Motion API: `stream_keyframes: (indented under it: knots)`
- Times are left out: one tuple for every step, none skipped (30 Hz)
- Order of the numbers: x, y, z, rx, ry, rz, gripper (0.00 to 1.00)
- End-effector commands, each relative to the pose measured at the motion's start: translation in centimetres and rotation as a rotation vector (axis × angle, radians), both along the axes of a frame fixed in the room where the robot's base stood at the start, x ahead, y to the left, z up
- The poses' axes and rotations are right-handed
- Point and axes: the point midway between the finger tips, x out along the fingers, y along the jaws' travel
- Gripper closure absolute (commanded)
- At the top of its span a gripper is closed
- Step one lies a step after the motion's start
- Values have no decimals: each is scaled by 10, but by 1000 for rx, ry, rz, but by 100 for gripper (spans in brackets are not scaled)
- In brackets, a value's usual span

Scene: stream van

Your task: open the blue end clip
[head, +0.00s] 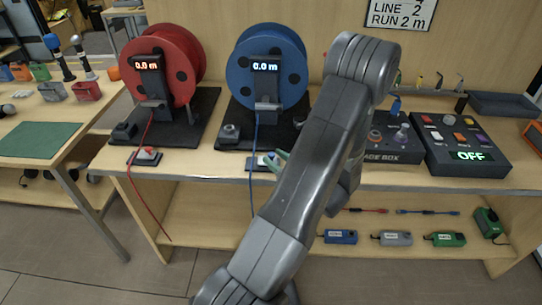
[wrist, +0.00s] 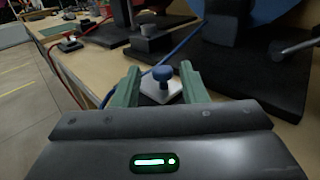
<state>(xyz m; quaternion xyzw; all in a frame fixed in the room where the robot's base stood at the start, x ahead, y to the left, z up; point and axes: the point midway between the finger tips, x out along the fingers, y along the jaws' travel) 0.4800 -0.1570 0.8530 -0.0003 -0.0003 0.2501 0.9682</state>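The blue end clip (wrist: 162,74) has a blue knob on a pale square base. It stands at the front edge of the bench, below the blue reel (head: 262,78). A blue cable (head: 256,140) runs down from the reel past the clip. In the head view the clip (head: 266,160) shows just left of my fingers. My gripper (wrist: 160,68) has green fingers, which are open, one on each side of the blue knob. I see gaps beside the knob in the wrist view. My arm hides the bench to the right of the clip. Both reel displays read 0.0 m.
A red reel (head: 170,65) stands to the left, with its own red clip (head: 146,155) and a hanging red cable (head: 135,200). A black box with a green OFF display (head: 468,155) is at the right. A sign (head: 400,14) reads LINE 2, RUN 2 m.

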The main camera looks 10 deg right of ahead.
Motion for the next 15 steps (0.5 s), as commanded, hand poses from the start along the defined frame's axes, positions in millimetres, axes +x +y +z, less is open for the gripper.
stream_keyframes:
  knots:
    - [-9,-7,-1,0,1,-5,61]
    - [-15,-10,-1,0,1,-7,61]
    - [-22,-13,-2,0,1,-5,61]
    - [-28,-17,-1,0,0,-6,61]
    - [-33,-20,-2,0,0,-5,61]
    - [-40,-24,-2,0,1,-6,61]
    - [-45,-26,-2,0,1,-5,61]
    - [-50,-29,-2,1,0,-6,61]
    - [-57,-33,-1,0,0,-5,61]
    - [-61,-35,-1,0,0,-5,61]
    - [-66,-37,-1,0,1,-4,61]
    - [-71,-40,-1,0,1,-5,61]
    - [-75,-42,-1,0,1,-4,61]
    - [-78,-44,-1,0,1,-3,61]
    - [-82,-46,-1,1,0,-3,61]
